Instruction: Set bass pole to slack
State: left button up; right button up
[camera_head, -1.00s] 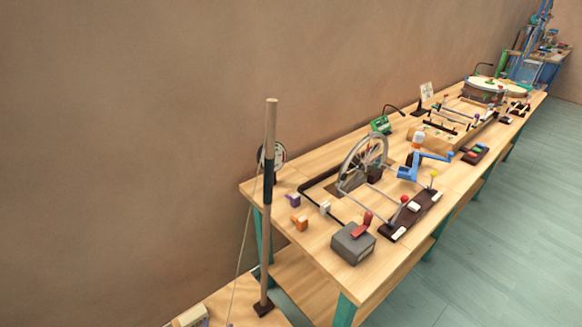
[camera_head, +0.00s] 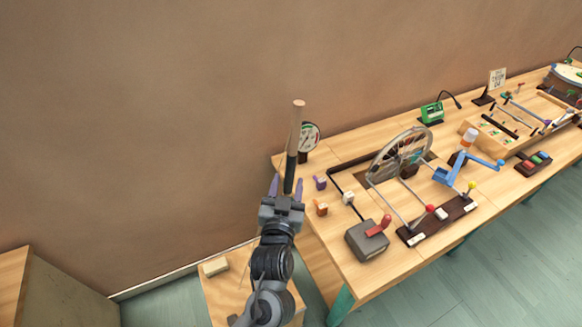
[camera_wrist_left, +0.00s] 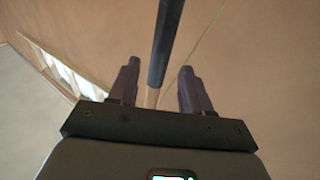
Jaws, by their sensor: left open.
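The bass pole (camera_head: 296,135) stands near the table's left end, with a wooden top and a dark sleeve lower down. My left gripper (camera_head: 286,187) is open at the dark sleeve, and its lower part is hidden behind my gripper and arm. In the left wrist view the pole's dark sleeve (camera_wrist_left: 165,45) runs down between the two fingers (camera_wrist_left: 157,82), with a gap on both sides. A thin cord (camera_wrist_left: 199,45) runs slantwise to the right of the pole. My right gripper is not in view.
A round dial (camera_head: 309,137) stands behind the pole. The wooden table (camera_head: 345,240) to the right holds a spoked wheel (camera_head: 400,160), a grey box with a red lever (camera_head: 368,240) and small purple, orange and white blocks. A low wooden stand (camera_head: 225,290) lies below my arm.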

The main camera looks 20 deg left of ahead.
aim_at(290, 172)
pick_arm(q)
jog(key=shift+b+x, duration=0.4)
jog(key=shift+x, duration=2.75)
grip_shut()
